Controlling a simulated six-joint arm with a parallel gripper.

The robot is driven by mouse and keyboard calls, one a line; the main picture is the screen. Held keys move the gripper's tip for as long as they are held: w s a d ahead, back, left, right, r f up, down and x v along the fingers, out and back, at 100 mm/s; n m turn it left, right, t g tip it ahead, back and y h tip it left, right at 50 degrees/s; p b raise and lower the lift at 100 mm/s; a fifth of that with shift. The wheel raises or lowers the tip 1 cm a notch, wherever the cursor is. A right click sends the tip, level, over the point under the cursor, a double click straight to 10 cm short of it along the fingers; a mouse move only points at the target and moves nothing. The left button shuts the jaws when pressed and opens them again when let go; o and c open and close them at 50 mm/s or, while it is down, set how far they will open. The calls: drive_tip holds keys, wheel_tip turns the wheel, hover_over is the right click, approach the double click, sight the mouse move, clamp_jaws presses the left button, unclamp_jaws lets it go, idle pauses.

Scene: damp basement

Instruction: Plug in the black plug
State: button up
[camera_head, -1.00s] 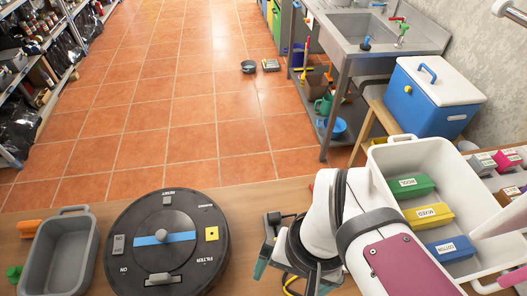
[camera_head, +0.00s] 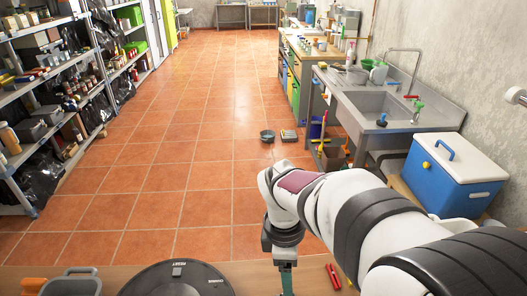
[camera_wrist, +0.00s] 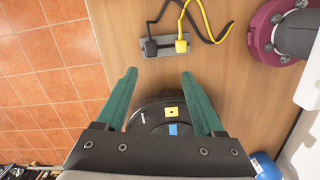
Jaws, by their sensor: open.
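In the wrist view a black plug (camera_wrist: 150,48) with a black cable sits at the left part of a grey socket strip (camera_wrist: 166,42) on the wooden bench. I cannot tell whether it is seated in the strip. A yellow plug (camera_wrist: 182,44) with a yellow cable is at the strip's right end. My gripper (camera_wrist: 159,74) is open and empty, its two teal fingers pointing toward the strip, with a gap between fingertips and plugs. In the head view my gripper (camera_head: 287,281) hangs at the bench's edge; the strip and plugs do not show there.
A round black device (camera_head: 178,281) lies on the bench; it also shows between my fingers in the wrist view (camera_wrist: 150,119). A grey tub (camera_head: 72,284) stands left of it. A red tool (camera_head: 333,277) lies to the right. A blue cooler (camera_head: 453,173) stands beyond my arm.

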drive_tip(key=shift+w+a+f+n, duration=0.1)
drive_tip(key=shift+w+f+n, duration=0.2)
drive_tip(key=shift+w+n, duration=0.25)
drive_tip(key=shift+w+f+n, duration=0.25)
drive_tip(key=shift+w+n, duration=0.15)
drive_tip(key=shift+n, duration=0.25)
drive_tip(key=f, duration=0.6)
drive_tip(key=d+f, duration=0.1)
drive_tip(key=f, duration=0.3)
drive_tip(key=shift+d, duration=0.1)
drive_tip(key=shift+f, duration=0.25)
wheel_tip(320, 180, down, 5)
drive_tip(key=shift+w+d+f, duration=0.1)
